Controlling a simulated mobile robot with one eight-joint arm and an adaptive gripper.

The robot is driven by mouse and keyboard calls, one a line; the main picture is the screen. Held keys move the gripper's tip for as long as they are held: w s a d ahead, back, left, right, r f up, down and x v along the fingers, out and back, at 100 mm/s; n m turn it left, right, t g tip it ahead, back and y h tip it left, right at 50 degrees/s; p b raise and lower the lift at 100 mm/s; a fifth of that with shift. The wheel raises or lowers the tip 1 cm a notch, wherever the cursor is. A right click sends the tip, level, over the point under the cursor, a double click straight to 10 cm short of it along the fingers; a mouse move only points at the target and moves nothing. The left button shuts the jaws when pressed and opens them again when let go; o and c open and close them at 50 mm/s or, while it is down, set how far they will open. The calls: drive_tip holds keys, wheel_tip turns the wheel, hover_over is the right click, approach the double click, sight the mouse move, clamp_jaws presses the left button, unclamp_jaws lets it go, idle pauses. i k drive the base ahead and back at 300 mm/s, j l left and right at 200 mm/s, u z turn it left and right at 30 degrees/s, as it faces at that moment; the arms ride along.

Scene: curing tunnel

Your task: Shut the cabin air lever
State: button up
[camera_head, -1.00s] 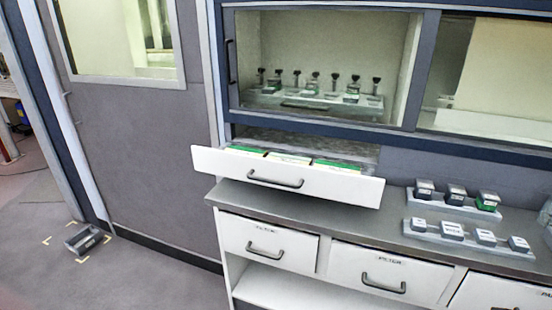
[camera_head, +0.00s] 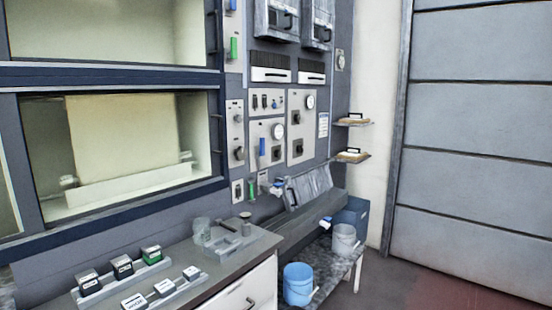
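The control panel (camera_head: 267,140) stands on the wall right of the lower window, with gauges, switches and coloured handles. A blue handle (camera_head: 262,147) is upright on its middle plate. A green handle (camera_head: 234,48) is upright on the strip above left, and another green handle (camera_head: 251,189) is upright on a small plate below. A second blue handle (camera_head: 277,187) near the panel's foot looks tilted. The labels are too small to read, so I cannot tell which one is the cabin air lever. My gripper is not in view.
A counter (camera_head: 190,292) with block racks and a clear beaker (camera_head: 201,228) runs below the window. A blue bucket (camera_head: 298,284) and a grey bucket (camera_head: 343,240) stand on a low bench at right. A large grey panelled door (camera_head: 477,130) fills the right side. Some floor in front of it is clear.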

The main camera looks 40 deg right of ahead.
sight(261, 153)
drive_tip(key=z, duration=0.9)
